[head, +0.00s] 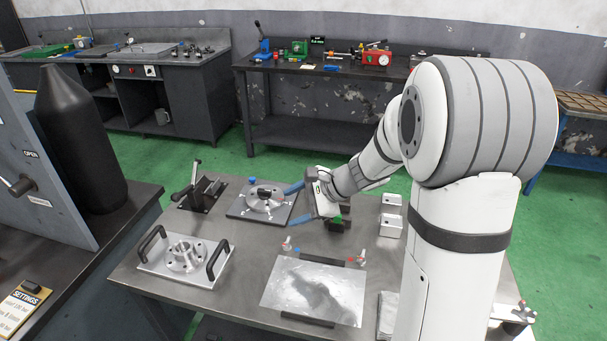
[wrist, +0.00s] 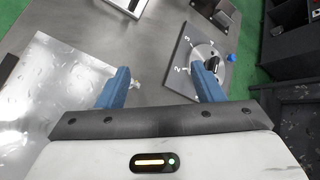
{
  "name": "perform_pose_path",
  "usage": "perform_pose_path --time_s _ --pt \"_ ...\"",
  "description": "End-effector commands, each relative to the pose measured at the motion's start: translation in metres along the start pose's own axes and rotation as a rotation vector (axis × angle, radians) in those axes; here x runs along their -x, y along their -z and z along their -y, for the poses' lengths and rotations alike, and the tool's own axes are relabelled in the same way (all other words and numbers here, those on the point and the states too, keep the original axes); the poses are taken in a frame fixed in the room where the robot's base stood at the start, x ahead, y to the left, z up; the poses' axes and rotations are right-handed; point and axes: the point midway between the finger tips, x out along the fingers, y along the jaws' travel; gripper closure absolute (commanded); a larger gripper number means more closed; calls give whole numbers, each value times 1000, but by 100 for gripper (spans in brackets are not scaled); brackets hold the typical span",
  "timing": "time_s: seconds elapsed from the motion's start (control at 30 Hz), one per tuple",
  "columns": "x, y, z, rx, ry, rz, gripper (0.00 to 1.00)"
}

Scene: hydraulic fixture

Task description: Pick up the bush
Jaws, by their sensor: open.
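No part is clearly recognisable as the bush. A silver flanged ring with a hollow centre (head: 186,254) sits on a plate with two black handles at the table's front left. A round dial disc with a black part on it (head: 263,195) sits on a dark square plate behind it. The dial plate also shows in the wrist view (wrist: 187,72), partly behind one finger. My gripper (head: 289,208) is open, with its two blue fingers apart, at the right side of the dial plate.
A shiny metal sheet (head: 312,290) lies at the table's front. A black lever clamp (head: 199,190) stands at the back left. Small white boxes (head: 390,222) are right of my gripper. A grey panel and black cylinder (head: 80,140) stand at the left. Bare table lies between the fixtures.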

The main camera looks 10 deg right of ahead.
Motion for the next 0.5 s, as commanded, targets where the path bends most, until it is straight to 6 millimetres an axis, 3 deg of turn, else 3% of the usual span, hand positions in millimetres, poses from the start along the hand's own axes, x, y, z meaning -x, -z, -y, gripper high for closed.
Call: perform_pose_path --time_s 0.1,0.2,0.4,0.5 --pt "-17 42 39 -273 139 44 39" --pt "-28 83 65 -494 260 77 39" --pt "-41 158 92 -829 458 122 39" --pt "-44 180 96 -919 515 134 39"
